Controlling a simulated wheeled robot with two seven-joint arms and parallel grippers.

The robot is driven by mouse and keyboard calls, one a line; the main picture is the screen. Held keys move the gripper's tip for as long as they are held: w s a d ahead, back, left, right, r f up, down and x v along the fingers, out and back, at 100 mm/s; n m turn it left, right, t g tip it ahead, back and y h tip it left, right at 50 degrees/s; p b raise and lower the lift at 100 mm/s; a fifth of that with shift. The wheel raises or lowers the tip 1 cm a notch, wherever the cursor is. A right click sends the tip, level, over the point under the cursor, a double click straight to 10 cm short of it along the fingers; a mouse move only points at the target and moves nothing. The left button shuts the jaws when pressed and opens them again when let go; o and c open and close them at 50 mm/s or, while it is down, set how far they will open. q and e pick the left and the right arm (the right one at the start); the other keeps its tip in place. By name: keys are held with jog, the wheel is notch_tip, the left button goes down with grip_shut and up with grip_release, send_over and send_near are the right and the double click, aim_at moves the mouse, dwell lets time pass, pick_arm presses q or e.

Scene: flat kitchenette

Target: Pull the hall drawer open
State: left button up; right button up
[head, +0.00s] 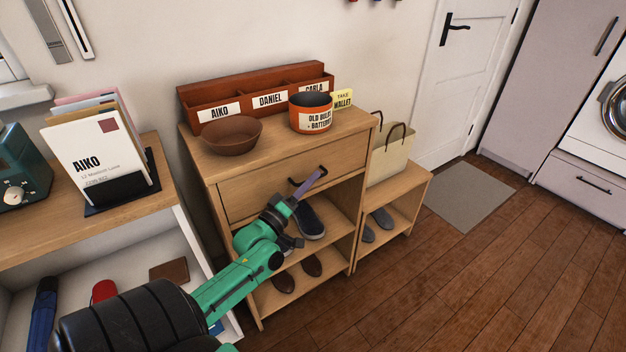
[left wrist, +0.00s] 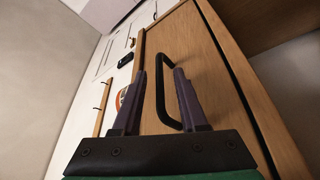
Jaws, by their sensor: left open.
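The hall drawer (head: 252,194) is the wide wooden front under the cabinet top, and it looks shut, flush with the frame. Its dark bar handle (head: 293,183) is partly hidden behind my left gripper (head: 314,179) in the head view. In the left wrist view the drawer front (left wrist: 207,62) fills the upper right. The black handle (left wrist: 162,96) shows between the two purple fingers of my left gripper (left wrist: 160,72), which are open and spread to either side of it. I see no finger clamped on the bar. My right gripper is not in view.
On the cabinet top stand a brown bowl (head: 231,137), a labelled tin (head: 311,113) and a red letter rack (head: 248,88). Shoes (head: 309,222) sit on shelves below. A lower bench with a bag (head: 391,158) adjoins at right. The wooden floor (head: 430,285) in front is clear.

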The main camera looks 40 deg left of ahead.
pick_arm(q)
jog(key=shift+x, duration=0.75)
grip_shut()
dwell(0.9)
